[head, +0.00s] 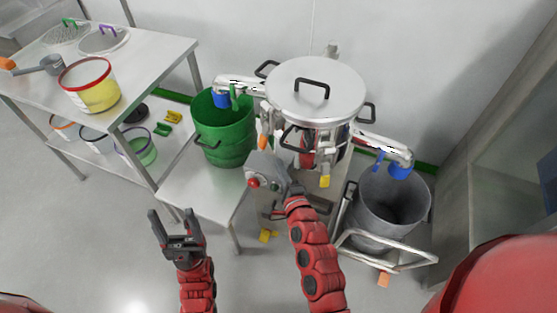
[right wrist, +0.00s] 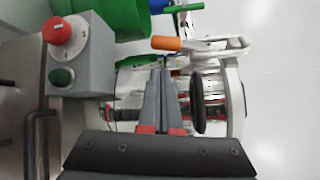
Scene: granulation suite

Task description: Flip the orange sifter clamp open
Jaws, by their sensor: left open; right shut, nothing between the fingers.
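The orange sifter clamp handle (head: 262,142) sits at the left side of the steel sifter (head: 316,92), below its lid. In the right wrist view the orange handle (right wrist: 166,44) lies just beyond my fingertips, beside a pale metal clamp part. My right gripper (right wrist: 160,70) is shut and empty, with a small apparent gap to the handle; whether it touches cannot be told. In the head view it is partly hidden near the control box. My left gripper (head: 171,213) is open and empty over the floor, left of the sifter.
A grey control box (head: 265,168) with a red knob and green button stands close left of my right gripper. A green bin (head: 224,130) and a grey bin (head: 388,205) flank the sifter. A steel table (head: 135,60) stands at left.

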